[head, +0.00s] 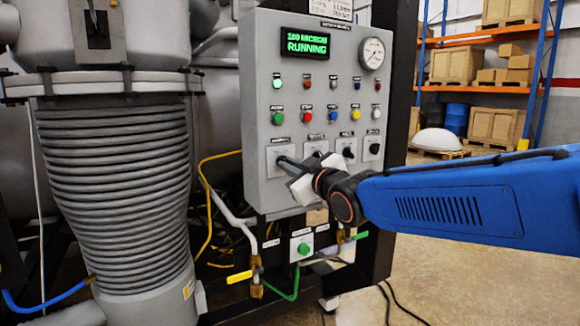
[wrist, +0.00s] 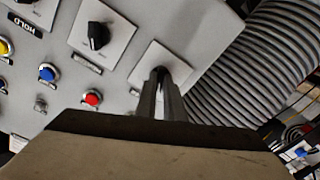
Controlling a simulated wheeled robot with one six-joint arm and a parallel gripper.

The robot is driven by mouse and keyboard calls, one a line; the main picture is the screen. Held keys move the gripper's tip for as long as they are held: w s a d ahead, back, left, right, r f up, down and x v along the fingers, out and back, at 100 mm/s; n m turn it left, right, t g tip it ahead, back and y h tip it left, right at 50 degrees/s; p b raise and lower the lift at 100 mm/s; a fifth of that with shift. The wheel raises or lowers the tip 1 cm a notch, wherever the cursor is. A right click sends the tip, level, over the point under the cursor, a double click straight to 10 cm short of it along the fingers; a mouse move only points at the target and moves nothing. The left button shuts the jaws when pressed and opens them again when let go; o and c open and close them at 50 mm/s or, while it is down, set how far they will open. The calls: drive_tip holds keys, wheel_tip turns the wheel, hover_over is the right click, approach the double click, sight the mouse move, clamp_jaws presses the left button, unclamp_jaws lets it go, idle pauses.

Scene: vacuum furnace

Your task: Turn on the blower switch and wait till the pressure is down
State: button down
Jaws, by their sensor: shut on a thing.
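The grey control panel (head: 257,115) carries a row of rotary switches on white plates. My gripper (head: 284,161) reaches in from the right and is shut at the leftmost switch plate (head: 272,155). In the wrist view my fingers (wrist: 160,78) are closed around a dark knob (wrist: 160,73), which they mostly hide. The labels are too small to tell whether it is the blower switch. A green-lit display (head: 305,43) reads RUNNING, with a MICRON line above whose number is blurred. A round pressure gauge (head: 373,53) sits at the panel's top right; its needle is too small to read.
Coloured buttons (head: 306,116) and lamps fill the panel above the switches. Another black knob (wrist: 97,36) is beside the held one. A ribbed grey column (head: 115,185) stands left. A green button box (head: 303,246) and pipes are below. Shelves with boxes (head: 494,125) stand behind.

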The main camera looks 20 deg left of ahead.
drive_tip(key=shift+m, duration=0.3)
drive_tip(key=m, duration=1)
drive_tip(key=shift+f+m, duration=0.1)
drive_tip(key=shift+m, duration=0.3)
drive_tip(key=c, duration=1.9)
unclamp_jaws()
drive_tip(key=shift+o, duration=0.2)
drive_tip(key=v, duration=1.7)
drive_tip(key=shift+s, duration=0.25)
